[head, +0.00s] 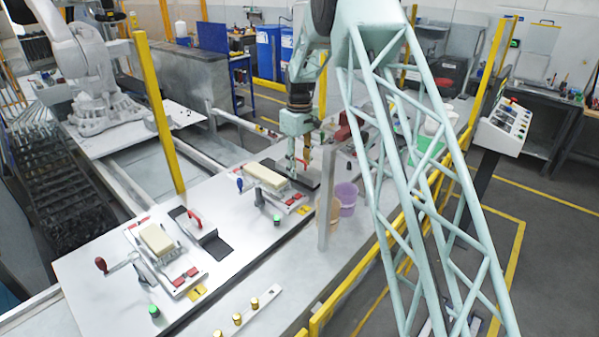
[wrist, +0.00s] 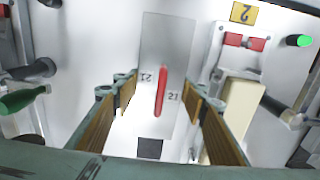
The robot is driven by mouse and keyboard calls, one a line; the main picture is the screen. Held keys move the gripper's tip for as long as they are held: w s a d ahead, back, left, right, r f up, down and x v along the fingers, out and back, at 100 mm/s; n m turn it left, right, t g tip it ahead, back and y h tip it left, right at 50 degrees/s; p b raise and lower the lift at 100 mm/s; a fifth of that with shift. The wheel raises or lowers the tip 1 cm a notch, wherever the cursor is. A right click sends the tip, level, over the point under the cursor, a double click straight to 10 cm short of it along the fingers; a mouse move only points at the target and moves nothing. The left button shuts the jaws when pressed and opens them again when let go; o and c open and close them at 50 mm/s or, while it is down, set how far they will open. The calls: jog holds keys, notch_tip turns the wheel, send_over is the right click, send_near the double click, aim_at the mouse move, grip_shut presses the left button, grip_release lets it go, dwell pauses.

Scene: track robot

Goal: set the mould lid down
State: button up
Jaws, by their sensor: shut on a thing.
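My gripper (head: 303,160) is low over the second station in the head view. In the wrist view its wood-faced fingers (wrist: 160,100) stand on either side of the red handle of a grey mould lid (wrist: 170,40), and the gripper is shut on it. The lid is flat and carries small printed numbers. A cream mould block (wrist: 238,110) lies to the right of it, with red clamps. In the head view this block (head: 265,176) is left of my gripper. The lid is mostly hidden there, and I cannot tell whether its underside touches the surface.
At the first station, another cream block (head: 157,240) stands beside a lid with a red handle (head: 195,218) on a dark mat (head: 220,247). Brass pieces (head: 237,319) line a front strip.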

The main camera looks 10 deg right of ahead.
jog(key=shift+f, duration=0.9)
jog(key=shift+f, duration=0.15)
jog(key=o, duration=1.1)
notch_tip(320, 180, up, 12)
jog(key=shift+f, duration=0.1)
jog(key=shift+r, duration=0.2)
dwell(0.4)
